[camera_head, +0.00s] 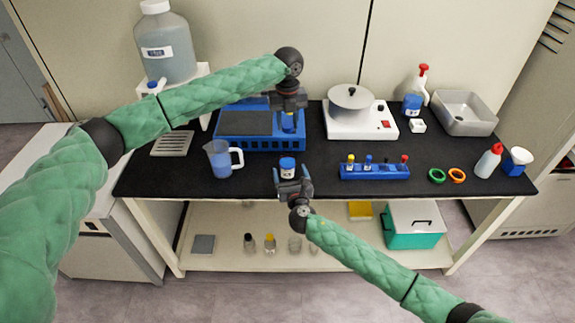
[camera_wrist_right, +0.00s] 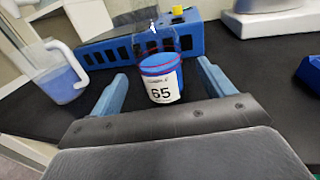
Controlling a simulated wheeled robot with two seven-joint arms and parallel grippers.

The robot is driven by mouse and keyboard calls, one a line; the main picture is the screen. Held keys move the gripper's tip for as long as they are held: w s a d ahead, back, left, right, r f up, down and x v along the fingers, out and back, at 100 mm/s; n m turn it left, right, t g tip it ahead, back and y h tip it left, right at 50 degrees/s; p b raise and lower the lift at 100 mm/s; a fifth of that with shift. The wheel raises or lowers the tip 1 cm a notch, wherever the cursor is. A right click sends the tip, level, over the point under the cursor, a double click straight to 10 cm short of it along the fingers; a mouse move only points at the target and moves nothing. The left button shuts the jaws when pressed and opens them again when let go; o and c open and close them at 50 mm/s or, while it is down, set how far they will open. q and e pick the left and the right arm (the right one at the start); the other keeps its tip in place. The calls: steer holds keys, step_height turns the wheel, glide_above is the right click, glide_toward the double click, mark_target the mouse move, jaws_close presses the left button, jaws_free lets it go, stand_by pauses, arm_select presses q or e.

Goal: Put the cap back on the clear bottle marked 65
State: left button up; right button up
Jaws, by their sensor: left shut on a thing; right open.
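The bottle marked 65 (camera_head: 288,168) stands upright near the front middle of the black bench. In the right wrist view the bottle (camera_wrist_right: 162,87) shows its white "65" label, blue inside and a thin red line around its upper part. My right gripper (camera_head: 293,186) is open, with its blue fingers on either side of the bottle and apart from it. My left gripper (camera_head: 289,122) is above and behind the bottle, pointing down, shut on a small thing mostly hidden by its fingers. I cannot make out the cap clearly.
A blue device (camera_head: 240,128) stands behind the bottle. A beaker of blue liquid (camera_head: 220,160) is to the left. A blue rack with several coloured-cap tubes (camera_head: 375,172) is to the right. A hotplate with a pan (camera_head: 358,118) is at the back.

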mark_target(289, 170)
steer(key=shift+w+a, duration=0.2)
steer(key=shift+w, duration=0.9)
steer(key=shift+w+a, duration=0.2)
steer(key=shift+w, duration=0.9)
steer(key=c, duration=1.4)
arm_select(q)
steer(key=shift+f, duration=2.45)
arm_select(e)
steer(key=shift+c, duration=0.4)
